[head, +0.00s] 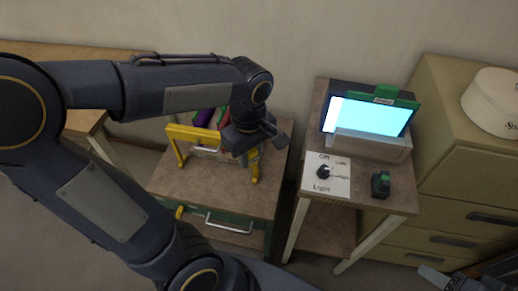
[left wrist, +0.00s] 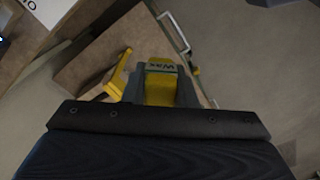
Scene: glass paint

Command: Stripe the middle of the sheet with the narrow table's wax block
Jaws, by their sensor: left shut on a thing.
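My left gripper (head: 250,150) is over the wooden-topped cabinet, by the yellow frame's right end. In the left wrist view the left gripper (left wrist: 160,85) is shut on a yellow block labelled "Wax" (left wrist: 160,90). In the head view the arm and gripper largely hide this block. The bright sheet (head: 365,117), mostly cyan with a white left edge, stands upright on the narrow table (head: 390,200) with a green clip (head: 383,97) at its top. My right gripper (head: 440,281) shows only in part at the bottom right; its jaws are unclear.
The cabinet top (head: 190,185) carries the yellow frame (head: 193,133), with red, purple and green things partly hidden behind it. The narrow table also holds a light-switch plate (head: 326,174) and a dark block with a green top (head: 381,184). A beige cabinet (head: 455,130) stands to the right.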

